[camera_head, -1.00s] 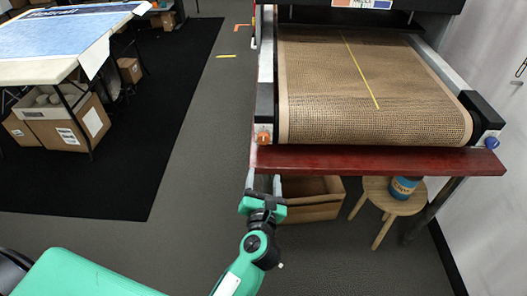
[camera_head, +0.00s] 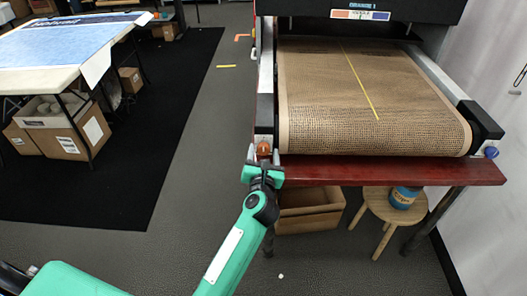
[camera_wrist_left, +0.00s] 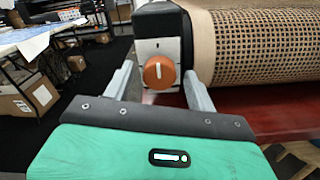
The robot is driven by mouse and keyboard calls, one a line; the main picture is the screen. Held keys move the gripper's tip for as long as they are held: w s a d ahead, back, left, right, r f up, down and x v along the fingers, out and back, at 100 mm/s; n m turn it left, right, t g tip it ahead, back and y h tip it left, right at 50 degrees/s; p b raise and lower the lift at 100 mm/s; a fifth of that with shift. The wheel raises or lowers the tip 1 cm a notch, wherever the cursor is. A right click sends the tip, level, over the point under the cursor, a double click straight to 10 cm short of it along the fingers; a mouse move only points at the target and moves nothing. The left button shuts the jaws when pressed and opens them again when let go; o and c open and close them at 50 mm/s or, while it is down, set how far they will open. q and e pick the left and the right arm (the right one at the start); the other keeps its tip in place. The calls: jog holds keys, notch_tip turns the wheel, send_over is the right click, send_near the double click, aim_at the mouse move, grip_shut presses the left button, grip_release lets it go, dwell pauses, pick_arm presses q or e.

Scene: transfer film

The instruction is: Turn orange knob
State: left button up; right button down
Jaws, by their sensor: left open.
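The orange knob (camera_head: 264,148) sits on the front left end of the conveyor machine, above the red-brown shelf (camera_head: 400,171). In the left wrist view the knob (camera_wrist_left: 159,72) is round, with a pale upright line on its face, on a light plate. My left gripper (camera_head: 263,157) is right in front of it. In the left wrist view the fingers of my left gripper (camera_wrist_left: 160,85) are open, one to each side of the knob, with gaps between. Whether the fingertips reach past its face is unclear. My right gripper is not in view.
A blue knob (camera_head: 491,152) is at the machine's right end. The mesh belt (camera_head: 370,100) lies between them. Under the shelf are a cardboard box (camera_head: 310,222) and a wooden stool (camera_head: 380,206) bearing a blue tub (camera_head: 404,197). A work table (camera_head: 30,75) stands at left.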

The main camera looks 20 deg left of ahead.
pick_arm(q)
jog(key=shift+w+a, duration=0.15)
jog(key=shift+w, duration=0.3)
jog(key=c, duration=1)
